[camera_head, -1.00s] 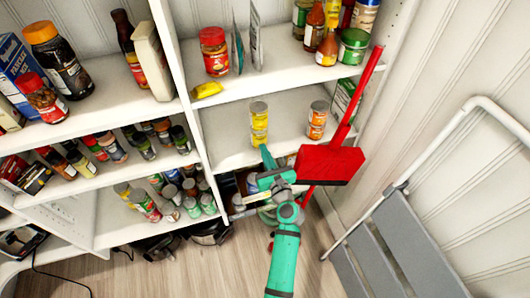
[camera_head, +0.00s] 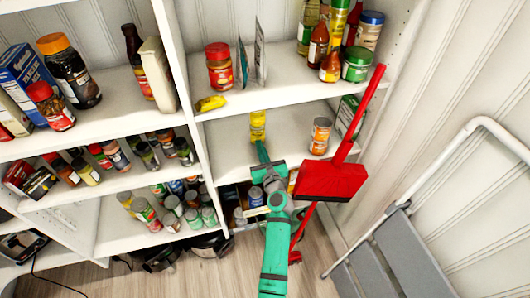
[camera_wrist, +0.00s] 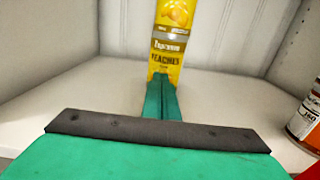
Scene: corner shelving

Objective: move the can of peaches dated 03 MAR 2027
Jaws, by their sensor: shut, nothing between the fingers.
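A yellow can labelled PEACHES (camera_wrist: 168,50) stands upright on the middle shelf in the wrist view, its top cut off by the frame. It also shows in the head view (camera_head: 258,124). No date can be read on it, and I cannot tell if it is one can or two stacked. My gripper (camera_wrist: 161,92) is shut and empty, its fingertips right in front of the can's lower part and overlapping it in the view. In the head view my gripper (camera_head: 262,150) reaches over the shelf towards the can; contact cannot be told.
An orange-and-white can (camera_head: 320,136) stands to the right on the same shelf, also in the wrist view (camera_wrist: 306,122). A red broom or dustpan (camera_head: 332,181) leans right of my arm. A yellow item (camera_head: 210,104) lies left. A folded step ladder (camera_head: 405,240) stands right.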

